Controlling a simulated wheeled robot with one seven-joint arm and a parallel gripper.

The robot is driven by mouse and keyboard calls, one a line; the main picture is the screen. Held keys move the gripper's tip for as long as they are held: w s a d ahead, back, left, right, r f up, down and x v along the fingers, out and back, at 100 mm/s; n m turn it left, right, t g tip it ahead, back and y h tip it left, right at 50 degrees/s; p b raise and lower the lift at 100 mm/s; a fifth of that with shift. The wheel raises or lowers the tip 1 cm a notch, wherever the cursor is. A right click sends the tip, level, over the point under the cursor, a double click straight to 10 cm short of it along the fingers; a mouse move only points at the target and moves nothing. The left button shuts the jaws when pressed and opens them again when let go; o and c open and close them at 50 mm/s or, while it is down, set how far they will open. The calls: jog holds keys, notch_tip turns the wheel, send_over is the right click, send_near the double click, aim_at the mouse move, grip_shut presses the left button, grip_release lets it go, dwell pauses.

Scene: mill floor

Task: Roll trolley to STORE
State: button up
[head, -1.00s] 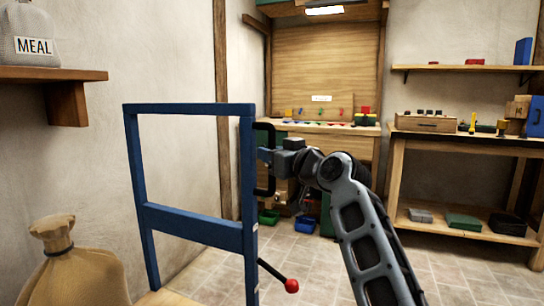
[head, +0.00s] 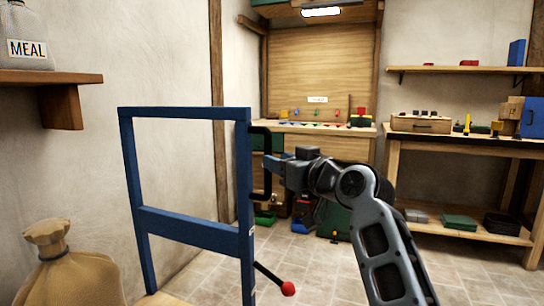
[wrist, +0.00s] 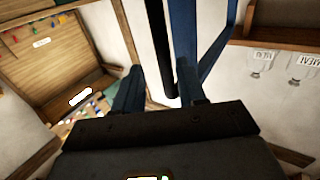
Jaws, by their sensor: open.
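The trolley's blue upright frame (head: 190,227) stands at the left centre of the head view, with a black vertical handle (head: 267,185) on its right post. A lever with a red knob (head: 288,289) sticks out low on that post. My gripper (head: 270,163) is open at the handle. In the wrist view the black handle bar (wrist: 158,45) shows between and beyond my two blue fingers (wrist: 160,92), which are apart; contact cannot be told. A strip of the trolley's wooden deck (head: 165,299) shows at the bottom edge. No STORE sign is readable.
A tied sack (head: 65,270) stands at lower left, below a wall shelf (head: 60,80) with a MEAL bag (head: 28,38). A workbench (head: 460,145) with boxes and tools is at right. A counter with a wooden backboard (head: 315,70) is behind. Tiled floor (head: 330,265) is open between.

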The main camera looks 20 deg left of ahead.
jog(key=shift+v, duration=1.6)
